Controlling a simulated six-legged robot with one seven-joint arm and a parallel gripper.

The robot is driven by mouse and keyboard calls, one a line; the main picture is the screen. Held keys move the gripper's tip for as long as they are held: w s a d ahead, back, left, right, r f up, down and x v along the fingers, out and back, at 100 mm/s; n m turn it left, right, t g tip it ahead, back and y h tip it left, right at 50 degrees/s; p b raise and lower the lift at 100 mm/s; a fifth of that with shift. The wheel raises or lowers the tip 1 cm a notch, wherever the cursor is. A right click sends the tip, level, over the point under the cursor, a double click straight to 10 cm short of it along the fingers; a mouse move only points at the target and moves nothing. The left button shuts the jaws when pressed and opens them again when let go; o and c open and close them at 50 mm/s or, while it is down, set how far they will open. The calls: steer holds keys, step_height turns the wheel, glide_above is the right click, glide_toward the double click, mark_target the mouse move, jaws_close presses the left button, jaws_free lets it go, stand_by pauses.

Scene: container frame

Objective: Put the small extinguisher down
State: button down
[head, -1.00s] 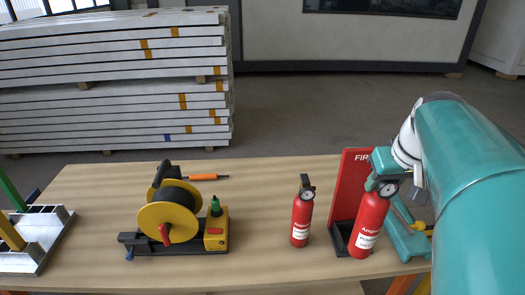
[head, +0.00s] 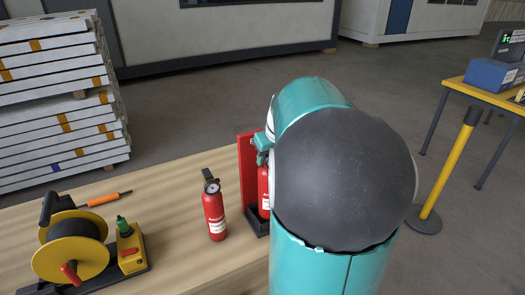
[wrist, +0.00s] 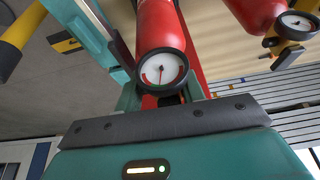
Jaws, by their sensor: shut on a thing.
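My gripper (head: 262,150) is shut at the top of a red extinguisher (head: 263,190), taken as the small one. My arm covers most of it in the head view. It is upright by a red stand (head: 247,165) with a dark base; whether it touches the base is hidden. The wrist view shows its body and round pressure gauge (wrist: 162,70) close to the gripper. A second red extinguisher (head: 214,210) stands upright on the wooden table, left of the stand. Its gauge end also shows at the wrist view's upper right (wrist: 297,23).
A yellow and black reel (head: 72,248) and an orange-handled tool (head: 103,199) lie to the left on the table (head: 165,195). Bare tabletop lies between the reel and the free extinguisher. A yellow post (head: 446,170) and yellow table (head: 455,84) stand at the right.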

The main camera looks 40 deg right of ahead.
steer(key=shift+w+d+f, duration=0.25)
steer(key=shift+w+f, duration=0.05)
steer(key=shift+f, duration=1.7)
steer(key=c, duration=1.1)
jaws_free()
steer(key=shift+f, duration=0.1)
steer(key=shift+c, duration=0.2)
steer(key=v, duration=1.2)
steer(key=s+a+f+n, duration=0.1)
steer(key=s+a, duration=0.1)
steer(key=a, duration=0.9)
steer(key=s+a+f+n+y, duration=0.1)
steer(key=s+a, duration=0.2)
steer(key=a, duration=0.8)
steer(key=s+a+f+n+t, duration=0.1)
steer(key=s+a+f, duration=0.1)
steer(key=a, duration=0.9)
steer(key=shift+s+a+n, duration=0.2)
steer(key=shift+s+n, duration=0.1)
steer(key=shift+s, duration=0.2)
